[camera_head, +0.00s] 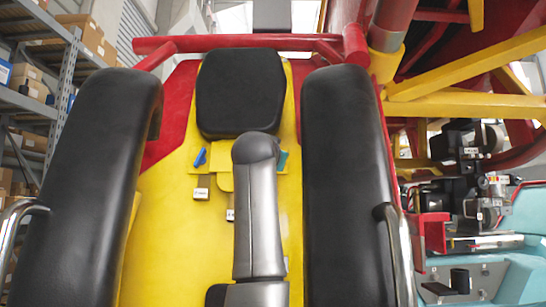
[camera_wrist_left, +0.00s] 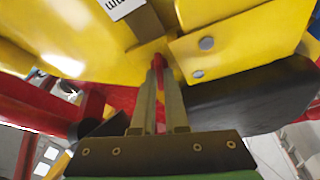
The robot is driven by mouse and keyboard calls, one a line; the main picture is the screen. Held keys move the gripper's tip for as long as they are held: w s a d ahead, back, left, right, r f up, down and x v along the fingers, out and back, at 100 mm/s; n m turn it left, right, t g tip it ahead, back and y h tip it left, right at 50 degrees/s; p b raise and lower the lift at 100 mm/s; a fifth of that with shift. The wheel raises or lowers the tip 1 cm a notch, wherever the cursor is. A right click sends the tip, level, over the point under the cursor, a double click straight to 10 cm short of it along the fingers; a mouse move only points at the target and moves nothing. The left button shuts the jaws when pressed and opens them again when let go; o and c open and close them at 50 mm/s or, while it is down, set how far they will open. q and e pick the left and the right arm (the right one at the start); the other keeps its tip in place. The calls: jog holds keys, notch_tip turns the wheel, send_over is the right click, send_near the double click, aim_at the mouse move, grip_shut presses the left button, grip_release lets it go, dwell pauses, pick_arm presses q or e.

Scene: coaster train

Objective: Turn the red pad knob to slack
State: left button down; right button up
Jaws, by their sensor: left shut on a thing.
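In the left wrist view the fingers of my left gripper (camera_wrist_left: 161,68) are closed on a small red knob (camera_wrist_left: 158,62). Only a little of the knob shows between the fingertips, so its turn position cannot be read. It sits beside a yellow bracket (camera_wrist_left: 240,42) with two bolts, and a black pad (camera_wrist_left: 245,97) lies below the bracket. In the head view the black headrest pad (camera_head: 240,93) sits on the yellow seat back (camera_head: 175,240). The knob and my left gripper's fingers are hidden there. My right gripper is not in view.
Tall black side pads (camera_head: 85,190) and (camera_head: 345,180) flank the seat, with metal handles (camera_head: 402,250) outside. A blue lever (camera_head: 200,157) and a small white-labelled box (camera_head: 201,194) are on the seat back. Red and yellow beams stand at upper right. Shelves (camera_head: 35,105) stand left.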

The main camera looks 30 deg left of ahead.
pick_arm(q)
jog(key=shift+w+f+n+y, duration=0.1)
jog(key=shift+f+n+y, duration=0.2)
jog(key=shift+n, duration=0.4)
jog(key=c, duration=0.9)
grip_release()
jog(key=shift+r, duration=0.2)
jog(key=shift+c, duration=0.2)
jog(key=shift+s+d, duration=0.1)
jog(key=shift+s, duration=0.1)
jog(key=b+v, duration=0.6)
jog(key=v, duration=0.9)
jog(key=shift+d, duration=0.15)
